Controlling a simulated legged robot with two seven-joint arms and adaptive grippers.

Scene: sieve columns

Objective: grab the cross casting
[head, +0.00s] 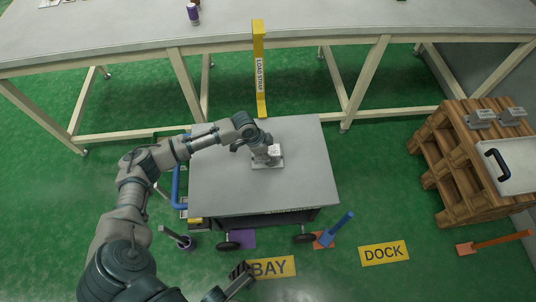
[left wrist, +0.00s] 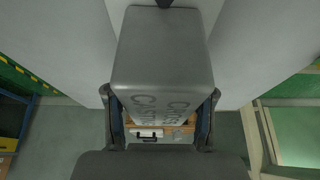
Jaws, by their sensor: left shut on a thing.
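The cross casting (head: 272,152) is a light grey piece standing on a flat base on the grey top of a wheeled cart (head: 305,185). My left gripper (head: 260,150) reaches it from the left and is shut on it. In the left wrist view, the casting (left wrist: 163,50) is a grey block with lettering on its face, between the two fingers (left wrist: 160,105). The gripper hides part of the casting in the head view. What looks like my right gripper (head: 237,280) shows partly at the bottom edge; its jaw state is unclear.
A yellow LOAD STRAP post (head: 260,75) stands behind the cart. A long workbench (head: 130,35) runs across the back. Wooden pallets (head: 455,150) at the right carry grey castings (head: 480,118) and a white case (head: 515,165). Most of the cart top is clear. Coloured-handled posts stand around it.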

